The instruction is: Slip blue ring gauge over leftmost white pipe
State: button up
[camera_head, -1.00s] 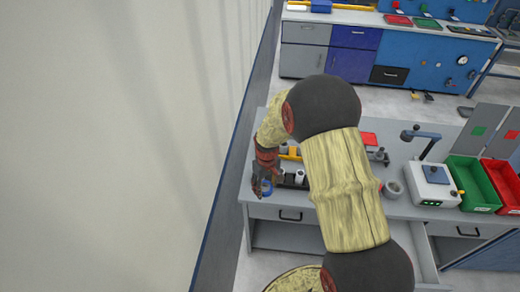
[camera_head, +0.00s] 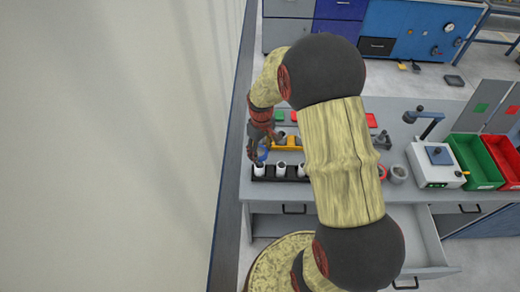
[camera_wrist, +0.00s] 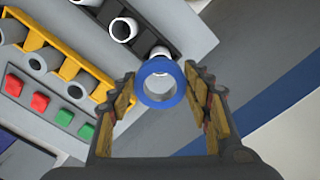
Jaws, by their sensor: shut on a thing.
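My gripper (camera_head: 261,150) is shut on the blue ring gauge, at the left end of the workbench. In the wrist view the ring (camera_wrist: 158,102) sits between both fingertips (camera_wrist: 160,82), its round hole facing the camera. The white pipes stand upright in a black holder (camera_head: 268,180). The leftmost white pipe (camera_head: 259,170) shows just below the ring in the head view. In the wrist view that pipe (camera_wrist: 160,51) appears just above the ring, partly covered by it. The ring is beside the pipe's image, not visibly around it; the height gap cannot be told.
Two more white pipes, a middle one (camera_head: 281,169) and a right one (camera_head: 301,171), stand in the holder. A yellow rack (camera_head: 286,145) lies behind it. Red and green blocks (camera_wrist: 40,103) are near the rack. Green and red bins (camera_head: 472,163) stand at the right. A wall is at left.

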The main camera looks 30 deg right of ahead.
aim_at(261, 166)
jog(key=shift+f+b, duration=1.8)
jog(key=shift+f, duration=1.25)
jog(key=shift+f, duration=0.4)
jog(key=o, duration=1.2)
jog(key=shift+o, duration=0.4)
notch_tip(261, 166, up, 12)
